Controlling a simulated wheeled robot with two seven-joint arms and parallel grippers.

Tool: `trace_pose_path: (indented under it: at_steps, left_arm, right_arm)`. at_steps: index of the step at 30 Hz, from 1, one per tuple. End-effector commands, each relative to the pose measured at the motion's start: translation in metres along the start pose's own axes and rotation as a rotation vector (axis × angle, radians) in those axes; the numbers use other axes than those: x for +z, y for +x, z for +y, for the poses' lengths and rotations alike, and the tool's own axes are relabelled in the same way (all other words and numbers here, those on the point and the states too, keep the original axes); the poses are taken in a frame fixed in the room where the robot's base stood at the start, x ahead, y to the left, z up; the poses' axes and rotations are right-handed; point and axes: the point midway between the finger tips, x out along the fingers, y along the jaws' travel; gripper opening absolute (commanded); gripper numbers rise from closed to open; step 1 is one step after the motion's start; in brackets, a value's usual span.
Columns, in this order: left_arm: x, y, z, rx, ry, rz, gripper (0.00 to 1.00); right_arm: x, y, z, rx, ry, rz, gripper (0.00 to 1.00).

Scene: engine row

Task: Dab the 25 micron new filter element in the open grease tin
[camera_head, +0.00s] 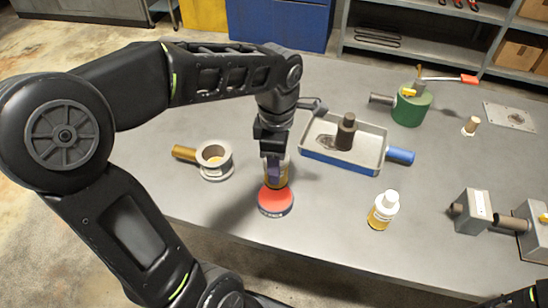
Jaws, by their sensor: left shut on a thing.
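My left gripper (273,155) is shut on a small yellowish cylinder (283,175), likely the filter element; the fingers hide much of it, and no micron marking can be read. Directly below it is a low round tin (275,201) with a red top face and a dark rim with lettering. The held piece's lower end overlaps the back of the red face in the picture; I cannot tell if they touch. My right gripper is not in view.
A pale cup-shaped housing (215,158) with a brown handle stands left. Behind right is a tray (372,145) holding a dark cylinder (346,132). The grey bench (330,215) is clear between the tin and the bottle.

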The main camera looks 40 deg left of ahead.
Motion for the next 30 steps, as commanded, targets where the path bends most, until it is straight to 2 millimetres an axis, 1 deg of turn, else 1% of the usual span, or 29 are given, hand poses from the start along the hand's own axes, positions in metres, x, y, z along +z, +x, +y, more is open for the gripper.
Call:
trace_pose_path:
  at_steps: [4,8,22,26,30]
  left_arm:
    - [0.000,0.002,0.000,0.000,-0.001,0.000,0.09]
    - [0.000,0.008,0.000,-0.001,0.000,0.000,0.09]
    - [-0.001,0.053,0.000,-0.001,-0.001,0.000,0.09]
    - [-0.001,0.059,0.000,-0.001,-0.001,0.000,0.09]
    - [-0.001,0.060,0.000,-0.001,-0.001,0.000,0.09]
  right_arm:
    - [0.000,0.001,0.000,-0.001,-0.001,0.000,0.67]
    - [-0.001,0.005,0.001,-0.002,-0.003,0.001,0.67]
    - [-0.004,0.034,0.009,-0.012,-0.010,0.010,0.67]
    - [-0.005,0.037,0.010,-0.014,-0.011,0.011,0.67]
    - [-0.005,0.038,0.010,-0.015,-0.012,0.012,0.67]
